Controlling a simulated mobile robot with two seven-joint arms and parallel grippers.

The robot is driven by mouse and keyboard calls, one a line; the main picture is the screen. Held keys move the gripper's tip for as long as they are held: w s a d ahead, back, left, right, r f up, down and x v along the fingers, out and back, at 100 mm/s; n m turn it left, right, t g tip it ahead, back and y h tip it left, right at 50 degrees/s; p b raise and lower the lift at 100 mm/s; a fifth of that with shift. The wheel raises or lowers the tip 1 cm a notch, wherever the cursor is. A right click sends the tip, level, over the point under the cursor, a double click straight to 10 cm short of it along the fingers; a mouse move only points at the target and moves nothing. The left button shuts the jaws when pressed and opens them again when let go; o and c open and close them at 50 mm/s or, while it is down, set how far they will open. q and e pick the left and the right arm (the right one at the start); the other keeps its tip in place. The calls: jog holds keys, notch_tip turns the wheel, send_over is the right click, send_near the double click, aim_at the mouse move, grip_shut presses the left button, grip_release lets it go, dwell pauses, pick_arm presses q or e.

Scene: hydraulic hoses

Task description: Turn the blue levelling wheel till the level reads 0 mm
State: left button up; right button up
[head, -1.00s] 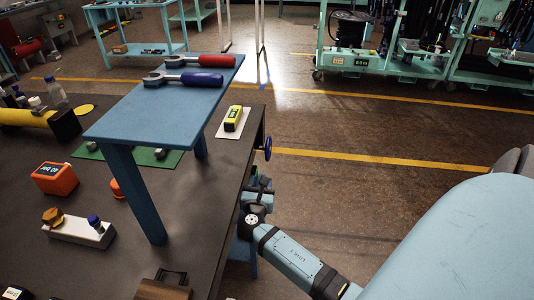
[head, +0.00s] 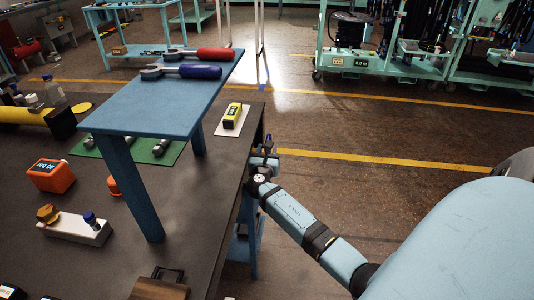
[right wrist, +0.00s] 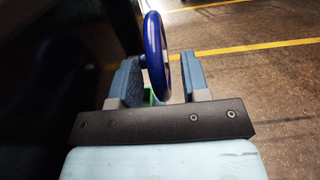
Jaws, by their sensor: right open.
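The blue levelling wheel (right wrist: 157,55) is upright in the right wrist view, seen nearly edge-on. My right gripper (right wrist: 165,80) is open, with one finger on each side of the wheel's lower rim. The rim is nearer the left finger; I cannot tell whether they touch. In the head view my right gripper (head: 265,152) is at the dark bench's right edge and hides most of the wheel. A yellow level (head: 232,116) lies on a white plate (head: 222,131) on the bench; its reading is too small to read. My left gripper is not in view.
A blue raised stand (head: 165,105) on the bench (head: 195,225) carries a red-handled tool (head: 215,54) and a blue-handled tool (head: 200,72). An orange box with a display (head: 50,175) stands at left. The floor right of the bench is clear.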

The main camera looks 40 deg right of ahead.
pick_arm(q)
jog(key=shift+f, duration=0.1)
pick_arm(e)
grip_shut()
jog(key=shift+f+b, duration=0.15)
jog(key=shift+b, duration=0.15)
jog(key=f+h+b, duration=0.1)
jog(key=b, duration=0.2)
jog(key=shift+d+t, duration=0.1)
jog(key=shift+t, duration=0.2)
jog(key=shift+f+b, duration=0.1)
jog(key=shift+b, duration=0.65)
jog(key=shift+w+t+h+b, duration=0.1)
jog(key=shift+t+h+b, duration=0.3)
jog(key=shift+b, duration=0.4)
jog(key=shift+t+h+b, duration=0.4)
jog(key=shift+h+b, duration=0.1)
jog(key=shift+b, duration=0.6)
jog(key=shift+r, duration=0.25)
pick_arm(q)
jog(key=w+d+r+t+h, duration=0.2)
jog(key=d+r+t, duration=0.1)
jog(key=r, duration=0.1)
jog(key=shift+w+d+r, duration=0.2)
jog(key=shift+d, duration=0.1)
pick_arm(e)
grip_release()
